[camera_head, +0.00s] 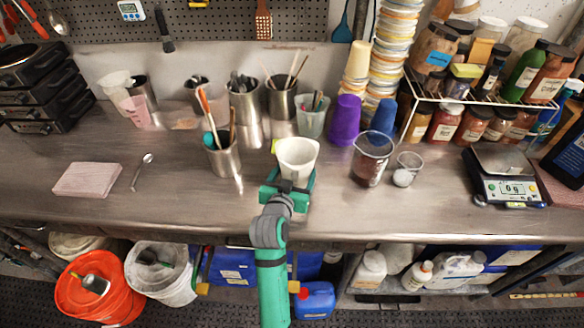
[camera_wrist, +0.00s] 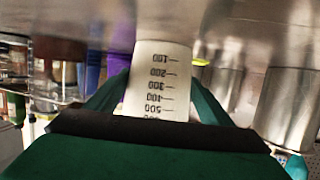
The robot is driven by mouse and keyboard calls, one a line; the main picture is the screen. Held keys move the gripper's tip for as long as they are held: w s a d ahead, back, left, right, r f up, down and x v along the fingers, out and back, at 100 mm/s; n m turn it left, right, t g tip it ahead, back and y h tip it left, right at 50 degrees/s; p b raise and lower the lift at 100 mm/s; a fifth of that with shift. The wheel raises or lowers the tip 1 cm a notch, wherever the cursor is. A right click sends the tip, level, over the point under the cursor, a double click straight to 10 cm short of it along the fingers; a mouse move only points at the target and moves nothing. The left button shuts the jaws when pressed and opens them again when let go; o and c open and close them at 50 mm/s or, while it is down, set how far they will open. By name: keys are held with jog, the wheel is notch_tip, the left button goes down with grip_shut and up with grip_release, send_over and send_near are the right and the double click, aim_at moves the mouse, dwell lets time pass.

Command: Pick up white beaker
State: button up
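The white beaker (camera_head: 297,158) stands upright on the metal bench, near its front edge at the middle of the head view. My gripper (camera_head: 288,182) reaches it from the front, with green fingers on its left and right sides. The wrist view is upside down and shows the beaker (camera_wrist: 160,82) with black volume marks between the fingers. Both fingertips meet the beaker's sides with no gap that I can see, so the gripper looks shut on it. The beaker's base appears to rest on the bench. My palm hides its upper part in the wrist view.
A steel cup of tools (camera_head: 222,158) stands to the left, and a glass beaker (camera_head: 370,160) with dark contents to the right. Steel cups and a purple cup stack (camera_head: 344,120) stand behind. A scale (camera_head: 508,180) is far right. The bench left of the tool cup is mostly clear.

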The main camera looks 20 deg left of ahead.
jog(key=shift+d+r, duration=0.1)
jog(key=shift+r, duration=0.05)
jog(key=shift+c, duration=0.3)
jog(key=shift+r, duration=0.1)
